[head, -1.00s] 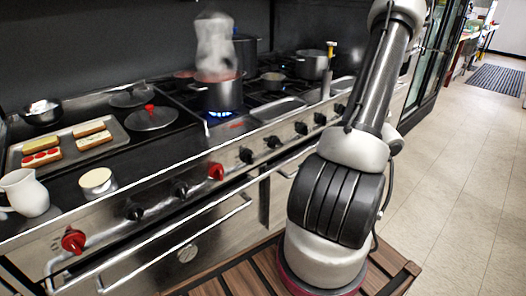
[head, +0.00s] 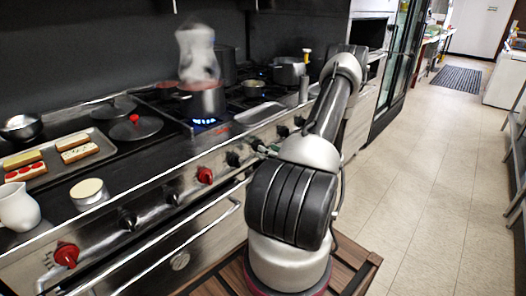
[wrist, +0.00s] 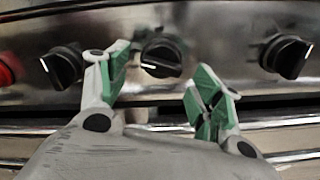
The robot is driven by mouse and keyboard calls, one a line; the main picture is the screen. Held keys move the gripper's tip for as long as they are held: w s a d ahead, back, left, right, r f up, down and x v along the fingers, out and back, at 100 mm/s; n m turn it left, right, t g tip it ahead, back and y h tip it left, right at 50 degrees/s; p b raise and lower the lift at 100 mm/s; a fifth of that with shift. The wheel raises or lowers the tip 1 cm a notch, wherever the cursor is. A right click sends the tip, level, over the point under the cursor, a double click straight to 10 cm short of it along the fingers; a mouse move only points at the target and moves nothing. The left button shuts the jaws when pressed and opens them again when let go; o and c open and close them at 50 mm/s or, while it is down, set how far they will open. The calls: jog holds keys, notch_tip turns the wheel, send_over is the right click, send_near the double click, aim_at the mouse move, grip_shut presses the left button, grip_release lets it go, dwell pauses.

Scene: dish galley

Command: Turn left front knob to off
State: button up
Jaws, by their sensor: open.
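My gripper (wrist: 160,64) is open at the stove's front panel, its green-padded fingers on either side of a black knob (wrist: 162,57). It does not appear to grip the knob. In the wrist view, another black knob (wrist: 62,67) is left of the fingers, one (wrist: 287,57) is to the right, and a red knob (wrist: 5,70) shows at the left edge. In the head view, my gripper (head: 262,150) is partly hidden by my arm, right of a black knob (head: 233,158) and the red knob (head: 205,176). A blue flame (head: 203,122) burns under a steaming pot (head: 202,100).
A second red knob (head: 66,255) is at the panel's left end. A handle bar (head: 150,247) runs below the panel. A tray of food (head: 104,152), a white pitcher (head: 18,207) and a lid (head: 136,128) are on the left. Open floor (head: 420,200) is to the right.

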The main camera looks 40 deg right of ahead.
jog(key=shift+w+a, duration=0.1)
jog(key=shift+w, duration=1.2)
jog(key=c, duration=1)
jog(key=shift+m, duration=0.3)
jog(key=m, duration=0.6)
jog(key=shift+a, duration=0.1)
jog(key=m, duration=0.7)
jog(key=shift+r, duration=0.15)
jog(key=shift+a+m, duration=0.1)
jog(key=shift+m, duration=0.2)
jog(key=shift+c, duration=0.2)
